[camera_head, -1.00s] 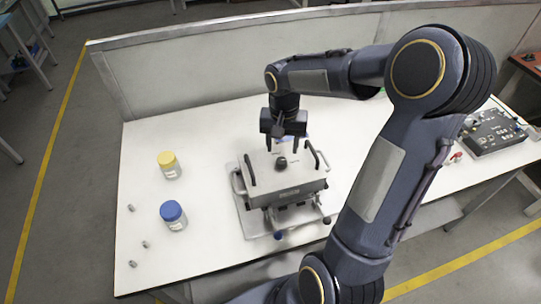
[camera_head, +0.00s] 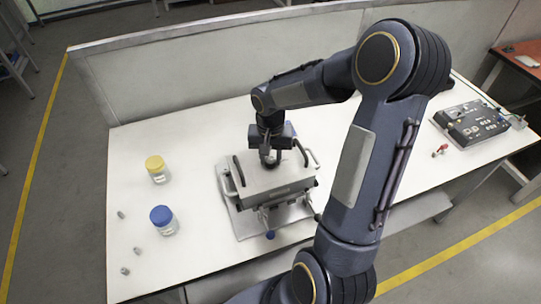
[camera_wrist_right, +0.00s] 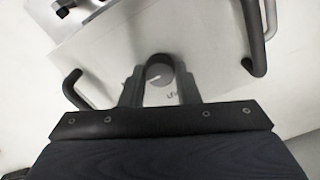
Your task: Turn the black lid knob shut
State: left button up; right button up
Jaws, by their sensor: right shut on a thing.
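The grey metal box (camera_head: 281,183) stands on a base plate in the middle of the white table. The black lid knob (camera_wrist_right: 158,72) sits on the box's lid and shows between my fingers in the right wrist view, with a pale mark on its face. My right gripper (camera_head: 270,160) is down on the lid from above, and it also shows in the wrist view (camera_wrist_right: 159,88), shut on the knob with a finger on each side. In the head view the knob is mostly hidden by the gripper. My left gripper is not in view.
A yellow-capped jar (camera_head: 158,170) and a blue-capped jar (camera_head: 164,220) stand left of the box, with several small metal pieces nearby. Dark handles (camera_wrist_right: 258,38) rise from the lid beside the gripper. A black control box (camera_head: 470,122) stands at the far right.

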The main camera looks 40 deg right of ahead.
jog(key=shift+c, duration=0.3)
jog(key=n, duration=0.4)
jog(key=shift+n, duration=0.4)
jog(key=n, duration=0.4)
jog(key=shift+n, duration=0.3)
jog(key=n, duration=0.4)
jog(key=shift+r+p, duration=0.1)
jog(key=shift+p, duration=0.3)
jog(key=shift+n+p, duration=0.3)
jog(key=shift+n, duration=1.9)
jog(key=o, duration=1)
jog(key=shift+c, duration=0.2)
